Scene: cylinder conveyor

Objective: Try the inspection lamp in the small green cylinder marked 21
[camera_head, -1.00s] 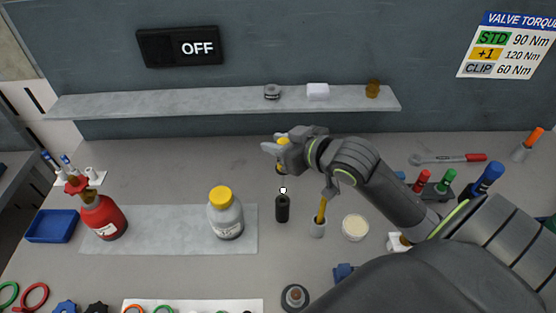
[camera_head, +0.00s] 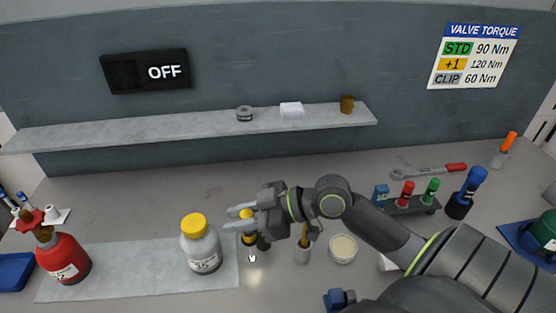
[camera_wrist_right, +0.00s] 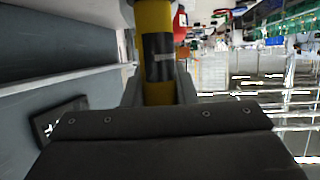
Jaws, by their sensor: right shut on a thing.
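My right gripper (camera_head: 245,222) is shut on a yellow and black stick-like lamp (camera_head: 247,239), held upright above the table. The lamp's small white tip (camera_head: 252,258) points down. In the right wrist view the lamp (camera_wrist_right: 157,50) shows as a yellow rod with a black band between the fingers. A green cylinder (camera_head: 546,230) stands in a blue tray (camera_head: 517,236) at the right edge, cut off by the picture; I cannot read its number. My left gripper is out of view.
A grey cylinder with a yellow cap (camera_head: 201,245) stands on the pale mat (camera_head: 130,275), with a red cylinder (camera_head: 64,258) at left. The wall sign (camera_head: 147,71) reads OFF.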

